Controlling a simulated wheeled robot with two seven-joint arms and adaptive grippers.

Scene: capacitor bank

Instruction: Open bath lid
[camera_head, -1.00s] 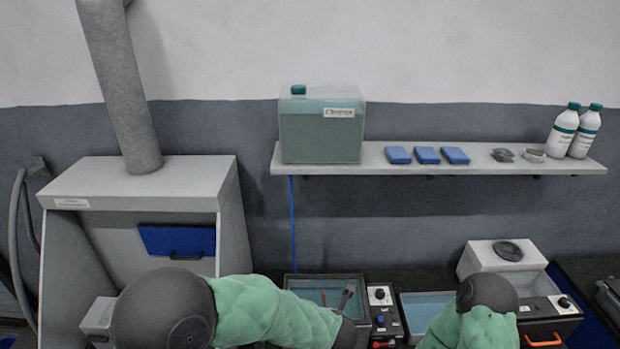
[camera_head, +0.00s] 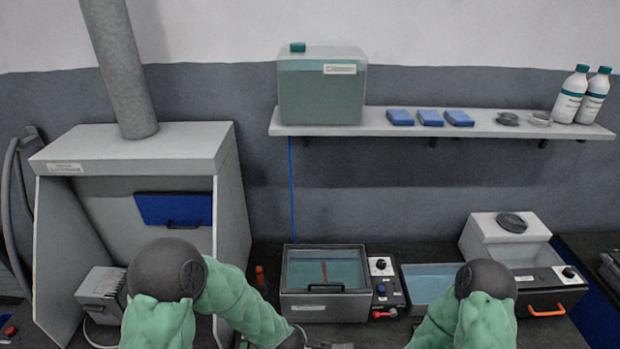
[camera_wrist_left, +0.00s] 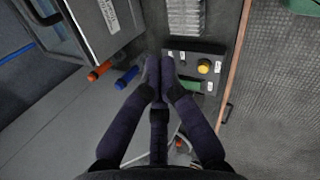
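The bath (camera_head: 325,308) is a grey box left of a small control panel. A dark-framed clear pane (camera_head: 338,270) with a black handle (camera_head: 326,288) at its front lies level over it; teal liquid and a red-handled object show through. My left arm reaches in from the left, and its gripper (camera_wrist_left: 160,72) sits low at the bottom edge of the head view, in front of the bath and apart from the handle. In the left wrist view its fingers are together with nothing visible between them. My right gripper is hidden below the frame.
A control panel (camera_head: 383,292) with knobs adjoins the bath. A second open bath (camera_head: 428,281) and a grey-white machine with an orange handle (camera_head: 546,311) stand right. A fume hood (camera_head: 135,150) stands left. The left wrist view shows orange (camera_wrist_left: 100,71) and blue (camera_wrist_left: 127,77) tool handles.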

